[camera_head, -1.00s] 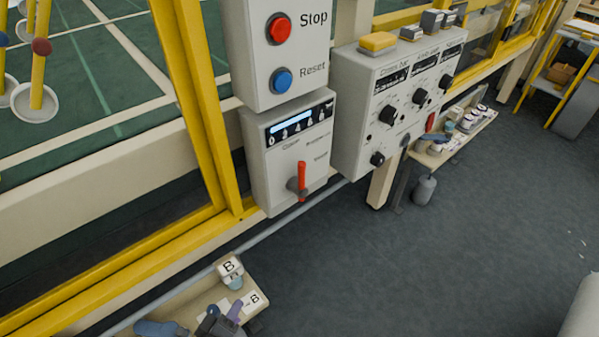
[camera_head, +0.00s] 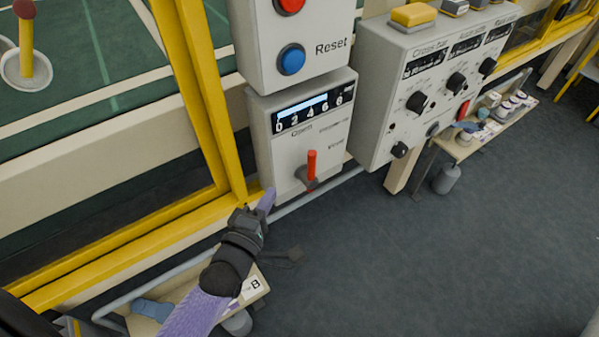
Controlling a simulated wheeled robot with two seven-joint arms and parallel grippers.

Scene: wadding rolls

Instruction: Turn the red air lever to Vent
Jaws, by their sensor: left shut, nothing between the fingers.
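The red air lever (camera_head: 312,164) stands upright from a grey pivot on the front of a white gauge box (camera_head: 272,155). Small labels sit around it on the panel; they are too blurred to read surely, so I cannot tell which one the lever matches. My left gripper (camera_head: 266,200) has a purple tip and dark body. It is shut and empty, in front of the box's lower left corner, below and left of the lever. It appears apart from the lever. My right gripper is not in view.
A box with a blue Reset button (camera_head: 291,59) sits directly above. A larger panel with black knobs (camera_head: 417,102) stands to the right. A yellow post (camera_head: 196,90) rises at left. A low tray (camera_head: 174,293) lies under my left arm. Open grey floor (camera_head: 450,265) is at right.

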